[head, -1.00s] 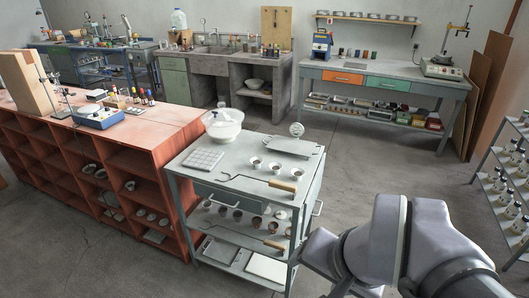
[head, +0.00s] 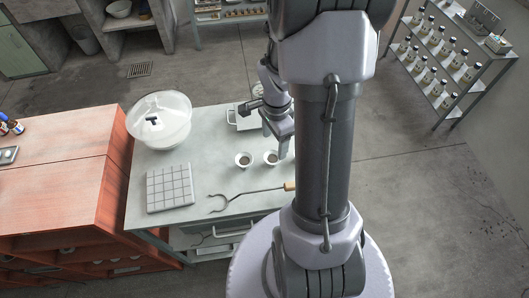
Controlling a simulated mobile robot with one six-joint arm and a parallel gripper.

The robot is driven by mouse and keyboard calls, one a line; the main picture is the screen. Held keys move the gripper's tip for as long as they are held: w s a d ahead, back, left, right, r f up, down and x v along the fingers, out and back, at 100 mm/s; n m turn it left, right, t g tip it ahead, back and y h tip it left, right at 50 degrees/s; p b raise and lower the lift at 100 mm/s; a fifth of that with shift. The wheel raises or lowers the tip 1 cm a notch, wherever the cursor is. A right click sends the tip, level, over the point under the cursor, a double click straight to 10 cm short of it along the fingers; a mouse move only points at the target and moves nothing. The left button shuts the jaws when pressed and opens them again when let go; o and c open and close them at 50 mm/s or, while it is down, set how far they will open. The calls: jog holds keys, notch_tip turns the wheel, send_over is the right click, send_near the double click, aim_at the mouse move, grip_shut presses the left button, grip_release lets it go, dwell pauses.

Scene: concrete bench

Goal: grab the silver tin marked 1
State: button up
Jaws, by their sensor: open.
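No silver tin with a readable 1 shows. Two small pale cups with dark insides stand on the grey cart top (head: 185,215) in the head view: a left cup (head: 243,160) and a right cup (head: 271,158). They are too small to show any marking. My gripper (head: 284,153) points down just right of the right cup, close to it; I cannot tell whether they touch. It is open, and nothing shows between its fingers. My arm hides the right part of the cart top.
A clear-lidded white bowl (head: 160,120) and a gridded pale tile (head: 170,188) sit on the cart's left. A long-handled ring tool (head: 245,193) lies in front of the cups. A red wooden bench (head: 60,165) adjoins on the left. A bottle rack (head: 440,65) stands back right; floor between is clear.

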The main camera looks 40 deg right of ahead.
jog(key=b, duration=0.1)
send_over(272, 159)
notch_tip(272, 159, down, 4)
jog(key=shift+s+f, duration=0.15)
jog(key=shift+f, duration=0.1)
notch_tip(272, 159, down, 6)
jog(key=b, duration=0.3)
jog(key=shift+d+r, duration=0.1)
jog(key=shift+d, duration=0.05)
jog(key=shift+r, duration=0.1)
jog(key=c, duration=1.4)
